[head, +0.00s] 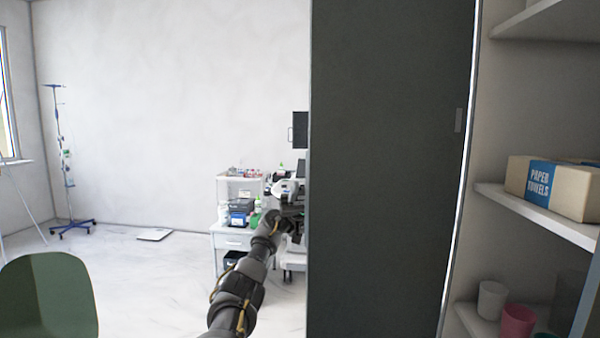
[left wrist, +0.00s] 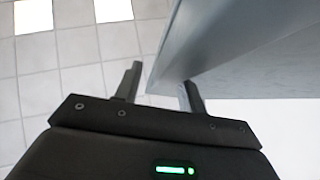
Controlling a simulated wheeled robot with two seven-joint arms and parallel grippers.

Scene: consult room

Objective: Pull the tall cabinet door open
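The tall cabinet door (head: 390,170) is a dark grey panel standing upright in the middle of the head view. It is swung open, with the cabinet's shelves showing to its right. A small plate (head: 458,120) sits near its right edge. My left gripper (head: 294,213) is at the door's left edge, partly hard to make out against the cart behind. In the left wrist view its two fingers (left wrist: 160,88) are apart, and a corner of the grey door panel (left wrist: 240,60) shows between and beyond them. Contact cannot be told. My right gripper is not in view.
Cabinet shelves (head: 540,215) hold a paper towels box (head: 555,187) and several cups, including a pink cup (head: 517,322). A white cart (head: 232,238) with supplies stands behind my left arm. A green chair (head: 48,295) is at lower left. Floor between is clear.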

